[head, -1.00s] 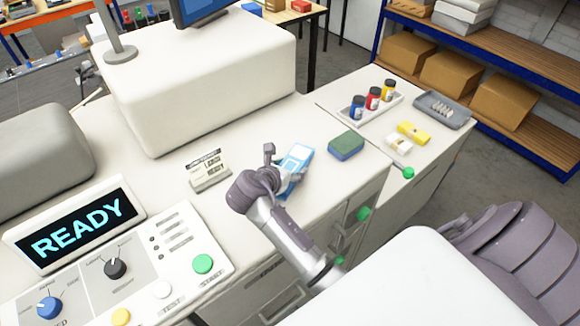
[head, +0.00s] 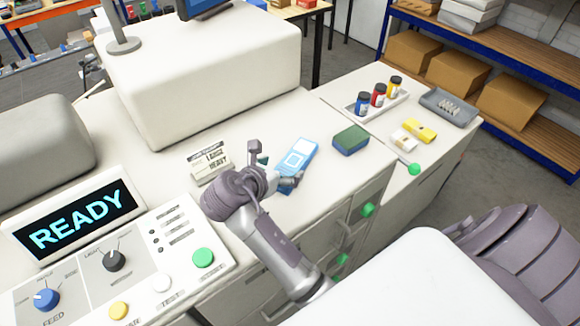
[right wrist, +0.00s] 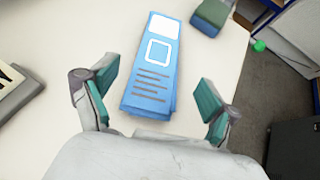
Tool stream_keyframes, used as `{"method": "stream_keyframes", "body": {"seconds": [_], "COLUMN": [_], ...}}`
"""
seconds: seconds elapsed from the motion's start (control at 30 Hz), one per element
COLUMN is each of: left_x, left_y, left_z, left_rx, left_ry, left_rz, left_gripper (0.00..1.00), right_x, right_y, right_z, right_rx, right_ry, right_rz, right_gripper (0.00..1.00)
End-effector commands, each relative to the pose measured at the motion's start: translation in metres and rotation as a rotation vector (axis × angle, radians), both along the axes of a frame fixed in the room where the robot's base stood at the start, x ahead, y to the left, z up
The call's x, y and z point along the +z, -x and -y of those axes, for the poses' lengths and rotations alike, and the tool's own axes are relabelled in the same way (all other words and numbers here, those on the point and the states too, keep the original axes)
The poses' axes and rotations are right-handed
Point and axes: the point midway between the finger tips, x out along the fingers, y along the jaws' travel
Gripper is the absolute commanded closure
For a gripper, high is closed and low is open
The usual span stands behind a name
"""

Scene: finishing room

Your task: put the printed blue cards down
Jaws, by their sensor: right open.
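The printed blue cards (head: 300,155) lie as a small, slightly fanned stack on the white counter. They show a white panel, a white-outlined square and dark lines in the right wrist view (right wrist: 155,65). My right gripper (head: 273,166) is open and empty, just to the left of the near end of the cards. In the right wrist view its two teal-padded fingers (right wrist: 158,85) stand wide apart, one on each side of the cards' near end, with gaps to both. My left gripper is not in view.
A green-and-blue block (head: 351,139) lies right of the cards. A small sign (head: 207,162) stands to their left. A READY display (head: 75,223) and control panel (head: 150,265) are at the left. A tray with bottles (head: 362,112) sits on the right-hand surface.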

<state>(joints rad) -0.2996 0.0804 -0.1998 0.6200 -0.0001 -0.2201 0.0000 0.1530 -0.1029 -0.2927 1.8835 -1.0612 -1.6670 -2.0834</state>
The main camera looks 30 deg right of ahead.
Motion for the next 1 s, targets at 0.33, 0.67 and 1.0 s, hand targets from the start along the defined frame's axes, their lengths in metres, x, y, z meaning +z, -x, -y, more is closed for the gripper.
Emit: {"method": "stream_keyframes", "body": {"seconds": [0.33,0.67,1.0], "left_x": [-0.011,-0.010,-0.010], "left_y": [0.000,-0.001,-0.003], "left_z": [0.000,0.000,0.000], "left_rx": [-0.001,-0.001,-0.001], "left_ry": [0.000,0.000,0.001], "left_rz": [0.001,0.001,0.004], "left_gripper": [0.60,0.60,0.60], "right_x": [0.022,0.024,0.023], "right_y": [0.016,0.017,0.017], "right_z": [-0.033,-0.034,-0.034], "right_rx": [0.000,-0.001,-0.001], "right_ry": [0.000,0.001,0.001], "right_rz": [0.000,0.000,0.000], "right_gripper": [0.13,0.13,0.13]}}
